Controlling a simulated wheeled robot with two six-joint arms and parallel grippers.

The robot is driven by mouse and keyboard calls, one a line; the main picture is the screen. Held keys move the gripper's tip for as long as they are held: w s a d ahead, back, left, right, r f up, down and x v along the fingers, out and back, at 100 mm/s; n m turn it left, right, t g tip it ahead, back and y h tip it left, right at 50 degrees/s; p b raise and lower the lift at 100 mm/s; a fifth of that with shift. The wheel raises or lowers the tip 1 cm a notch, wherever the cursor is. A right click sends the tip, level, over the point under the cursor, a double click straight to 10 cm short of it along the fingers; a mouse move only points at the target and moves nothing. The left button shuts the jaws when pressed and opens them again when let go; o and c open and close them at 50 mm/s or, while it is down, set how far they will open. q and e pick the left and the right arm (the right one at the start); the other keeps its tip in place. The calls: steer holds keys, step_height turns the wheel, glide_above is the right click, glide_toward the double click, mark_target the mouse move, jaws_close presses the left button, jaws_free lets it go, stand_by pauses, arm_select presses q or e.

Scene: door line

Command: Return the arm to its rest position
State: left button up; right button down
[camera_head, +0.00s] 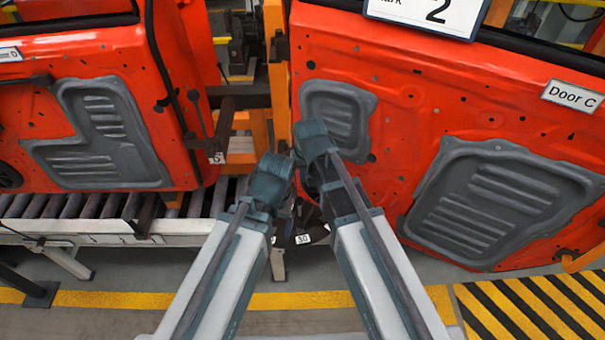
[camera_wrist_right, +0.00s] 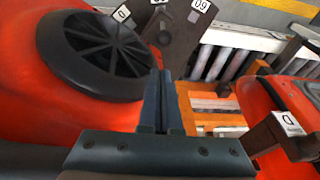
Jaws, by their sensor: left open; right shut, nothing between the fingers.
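My two arms reach up from the bottom of the head view, with their dark wrists close together in front of the gap between two orange-red car doors. My left gripper (camera_head: 285,222) is the lower one, a dark shape partly hidden behind its own wrist; it is open, with nothing seen in it. My right gripper is mostly hidden by its wrist in the head view. In the right wrist view my right gripper (camera_wrist_right: 160,98) has its two fingers pressed together, shut and empty, in front of a door with a round black grille (camera_wrist_right: 95,50).
The left door (camera_head: 110,60) stands over a roller conveyor (camera_head: 75,206). The door labelled Door C (camera_head: 400,65) fills the right, close behind my right wrist. An orange post (camera_head: 277,85) stands between them. Yellow-black floor stripes (camera_head: 530,305) lie lower right.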

arm_select(q)
step_height(320, 180, up, 4)
steer(key=p, duration=0.3)
arm_select(e)
step_height(320, 180, up, 4)
arm_select(q)
step_height(320, 180, down, 16)
steer(key=b, duration=1.5)
steer(key=shift+r+b, duration=0.25)
steer(key=shift+b, duration=0.1)
arm_select(e)
steer(key=s+d+f+n+g+h, duration=0.2)
steer(key=s+d+f+n+g, duration=0.1)
steer(key=s+f, duration=1.3)
steer(key=shift+s+d+n, duration=0.2)
steer(key=shift+d+n, duration=0.1)
steer(key=shift+d, duration=0.05)
